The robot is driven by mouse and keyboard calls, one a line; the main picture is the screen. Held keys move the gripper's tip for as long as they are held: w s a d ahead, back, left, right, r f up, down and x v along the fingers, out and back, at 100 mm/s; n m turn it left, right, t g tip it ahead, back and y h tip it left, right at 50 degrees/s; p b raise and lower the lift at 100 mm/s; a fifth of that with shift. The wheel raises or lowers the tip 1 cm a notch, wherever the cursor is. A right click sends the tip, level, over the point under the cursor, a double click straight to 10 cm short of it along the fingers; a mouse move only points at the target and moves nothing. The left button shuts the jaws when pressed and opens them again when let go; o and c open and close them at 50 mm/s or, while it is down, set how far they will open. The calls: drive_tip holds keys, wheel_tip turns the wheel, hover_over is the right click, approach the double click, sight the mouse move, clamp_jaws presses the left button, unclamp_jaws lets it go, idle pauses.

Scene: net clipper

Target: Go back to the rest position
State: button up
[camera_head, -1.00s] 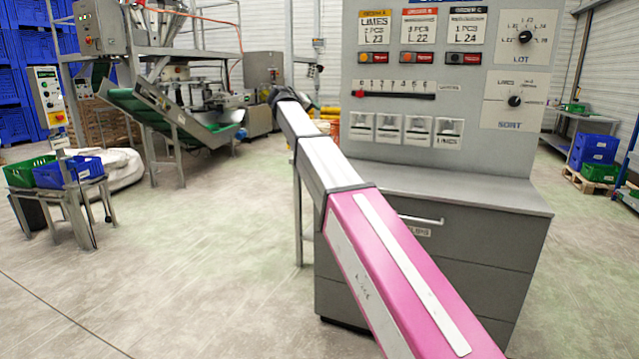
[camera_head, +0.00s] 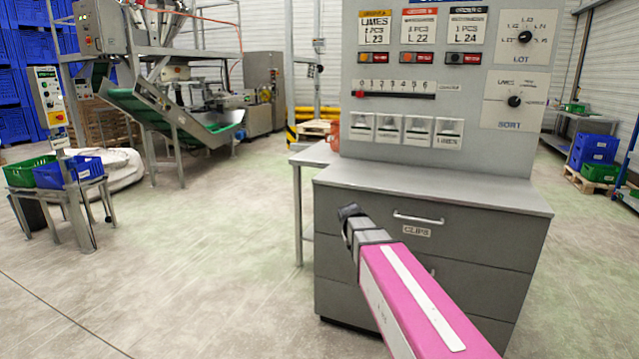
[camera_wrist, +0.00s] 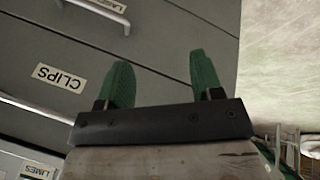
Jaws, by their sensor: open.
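My gripper shows in the wrist view (camera_wrist: 163,85) with its two green fingers spread apart and nothing between them. Behind the fingers is the grey front of the drawer cabinet (camera_head: 420,262), with a drawer labelled CLIPS (camera_wrist: 60,78) and part of another labelled drawer. In the head view my pink and grey arm reaches from the lower right up to the front of this cabinet. The fingers cannot be made out in the head view. I cannot tell whether any part of my arm touches the cabinet.
A control panel (camera_head: 450,90) with order cards, buttons and dials stands on the cabinet. A side table (camera_head: 312,155) adjoins its left. A stand with green and blue crates (camera_head: 70,172) is far left, near a conveyor machine (camera_head: 165,112). The floor (camera_head: 220,250) left of the cabinet is clear.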

drive_tip(key=s+d+f+g+y, duration=0.1)
drive_tip(key=s+d+f, duration=0.1)
drive_tip(key=s+f, duration=0.4)
drive_tip(key=s+d+f+m+g+y, duration=0.1)
drive_tip(key=s+f, duration=0.5)
drive_tip(key=s, duration=0.7)
drive_tip(key=shift+s+d+f+m+g+y, duration=0.15)
drive_tip(key=shift+s+d+m+g+y, duration=0.2)
drive_tip(key=shift+g+y, duration=0.35)
